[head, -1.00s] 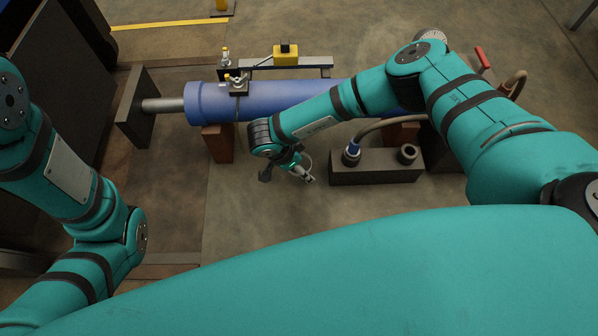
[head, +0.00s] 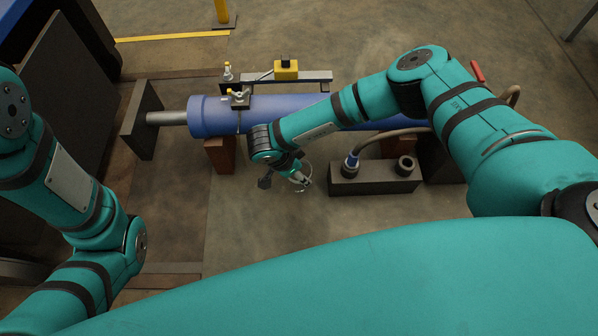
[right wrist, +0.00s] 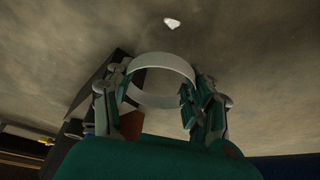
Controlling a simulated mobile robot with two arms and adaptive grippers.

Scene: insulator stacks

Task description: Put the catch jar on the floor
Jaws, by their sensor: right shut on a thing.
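The catch jar (right wrist: 162,66) shows in the right wrist view as a pale, clear round rim between the fingers of my right gripper (right wrist: 160,96), which is shut on it. In the head view, my right gripper (head: 298,180) is small, in front of the blue cylinder, with the jar's faint rim (head: 307,172) beside it. The bare floor (head: 265,225) lies below. I cannot tell how high the jar is above it. The jar's lower part is hidden. My left arm is at the left edge of the head view; its gripper is out of view.
The blue cylinder (head: 215,115) lies across on brown supports (head: 219,155). A dark block (head: 375,181) with a hose fitting stands just right of my right gripper. A small white patch (right wrist: 172,23) is on the floor.

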